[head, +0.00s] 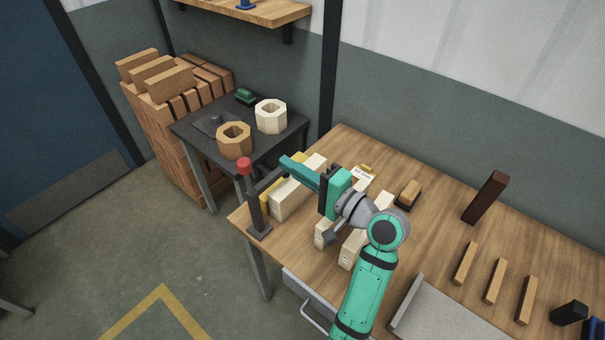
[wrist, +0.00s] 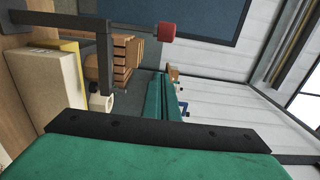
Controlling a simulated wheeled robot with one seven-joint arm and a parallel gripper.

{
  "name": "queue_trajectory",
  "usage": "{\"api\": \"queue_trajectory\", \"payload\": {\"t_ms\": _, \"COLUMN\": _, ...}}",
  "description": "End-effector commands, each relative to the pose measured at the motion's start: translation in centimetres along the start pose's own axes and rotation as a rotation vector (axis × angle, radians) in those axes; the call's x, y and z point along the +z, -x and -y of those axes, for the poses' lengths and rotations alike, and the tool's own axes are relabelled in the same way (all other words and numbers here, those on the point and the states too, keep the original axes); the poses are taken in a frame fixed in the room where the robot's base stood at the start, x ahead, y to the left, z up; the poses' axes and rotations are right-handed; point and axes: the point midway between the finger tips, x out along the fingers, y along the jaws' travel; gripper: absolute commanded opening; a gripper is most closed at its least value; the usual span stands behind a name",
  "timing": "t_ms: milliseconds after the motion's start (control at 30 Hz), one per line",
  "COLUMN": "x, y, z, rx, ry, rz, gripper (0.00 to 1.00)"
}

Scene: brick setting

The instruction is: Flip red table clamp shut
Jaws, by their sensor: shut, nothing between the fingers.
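The red table clamp (head: 255,210) stands at the left corner of the bench. Its dark handle is upright, with a red knob (head: 244,167) on top, and a dark arm reaches right from it toward a pale block (head: 299,190). In the wrist view, which is turned sideways, the red knob (wrist: 167,31) and the dark arm (wrist: 103,65) show clearly. My gripper (head: 286,161) is shut and empty, above the pale block and right of the knob, apart from it. Its green fingers also show together in the wrist view (wrist: 163,85).
A yellow piece (wrist: 62,47) lies beside the pale block. More pale blocks (head: 354,243) lie under my arm. A brown block (head: 409,194) and a tall dark piece (head: 486,197) stand farther right. A dark side table (head: 190,135) with ring-shaped pieces stands beyond the clamp.

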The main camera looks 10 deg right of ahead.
Motion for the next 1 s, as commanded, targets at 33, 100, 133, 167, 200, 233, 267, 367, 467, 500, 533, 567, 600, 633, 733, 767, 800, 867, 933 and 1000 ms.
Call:
{"api": "queue_trajectory", "payload": {"t_ms": 33, "x": 0.1, "y": -1.1, "z": 0.0, "rx": 0.0, "ry": 0.0, "rz": 0.003, "gripper": 0.0}}
{"api": "queue_trajectory", "payload": {"t_ms": 100, "x": 0.1, "y": -2.4, "z": 0.1, "rx": 0.0, "ry": 0.0, "rz": 0.003, "gripper": 0.0}}
{"api": "queue_trajectory", "payload": {"t_ms": 133, "x": 0.1, "y": -2.9, "z": 0.1, "rx": -0.001, "ry": 0.0, "rz": 0.003, "gripper": 0.0}}
{"api": "queue_trajectory", "payload": {"t_ms": 167, "x": 0.1, "y": -3.5, "z": 0.0, "rx": 0.0, "ry": 0.0, "rz": 0.003, "gripper": 0.0}}
{"api": "queue_trajectory", "payload": {"t_ms": 200, "x": 0.1, "y": -4.1, "z": 0.0, "rx": 0.0, "ry": 0.0, "rz": 0.003, "gripper": 0.0}}
{"api": "queue_trajectory", "payload": {"t_ms": 233, "x": 0.6, "y": -4.2, "z": -0.1, "rx": 0.0, "ry": -0.001, "rz": 0.002, "gripper": 0.0}}
{"api": "queue_trajectory", "payload": {"t_ms": 267, "x": 1.1, "y": -4.2, "z": 0.0, "rx": 0.0, "ry": 0.0, "rz": 0.001, "gripper": 0.0}}
{"api": "queue_trajectory", "payload": {"t_ms": 367, "x": 2.4, "y": -4.5, "z": 0.0, "rx": 0.0, "ry": 0.001, "rz": 0.001, "gripper": 0.0}}
{"api": "queue_trajectory", "payload": {"t_ms": 467, "x": 3.2, "y": -4.7, "z": 0.0, "rx": 0.0, "ry": 0.0, "rz": 0.0, "gripper": 0.0}}
{"api": "queue_trajectory", "payload": {"t_ms": 500, "x": 3.5, "y": -4.7, "z": 0.0, "rx": 0.0, "ry": 0.0, "rz": 0.0, "gripper": 0.0}}
{"api": "queue_trajectory", "payload": {"t_ms": 533, "x": 3.6, "y": -4.8, "z": 0.0, "rx": 0.0, "ry": 0.0, "rz": -0.001, "gripper": 0.0}}
{"api": "queue_trajectory", "payload": {"t_ms": 567, "x": 3.7, "y": -4.8, "z": 0.0, "rx": 0.0, "ry": 0.0, "rz": -0.001, "gripper": 0.0}}
{"api": "queue_trajectory", "payload": {"t_ms": 600, "x": 3.8, "y": -4.8, "z": 0.0, "rx": 0.0, "ry": 0.0, "rz": -0.001, "gripper": 0.0}}
{"api": "queue_trajectory", "payload": {"t_ms": 633, "x": 3.9, "y": -4.8, "z": 0.0, "rx": 0.0, "ry": 0.0, "rz": -0.001, "gripper": 0.0}}
{"api": "queue_trajectory", "payload": {"t_ms": 733, "x": 3.9, "y": -4.8, "z": 0.0, "rx": 0.0, "ry": 0.0, "rz": -0.001, "gripper": 0.0}}
{"api": "queue_trajectory", "payload": {"t_ms": 767, "x": 3.9, "y": -4.8, "z": 0.0, "rx": 0.0, "ry": 0.0, "rz": -0.001, "gripper": 0.0}}
{"api": "queue_trajectory", "payload": {"t_ms": 800, "x": 3.9, "y": -4.8, "z": 0.0, "rx": 0.0, "ry": 0.0, "rz": -0.001, "gripper": 0.0}}
{"api": "queue_trajectory", "payload": {"t_ms": 867, "x": 3.9, "y": -4.8, "z": 0.0, "rx": 0.0, "ry": 0.0, "rz": -0.001, "gripper": 0.0}}
{"api": "queue_trajectory", "payload": {"t_ms": 933, "x": 3.9, "y": -4.8, "z": 0.0, "rx": 0.0, "ry": 0.0, "rz": -0.001, "gripper": 0.0}}
{"api": "queue_trajectory", "payload": {"t_ms": 1000, "x": 3.9, "y": -4.9, "z": 0.0, "rx": 0.0, "ry": 0.002, "rz": 0.001, "gripper": 0.0}}
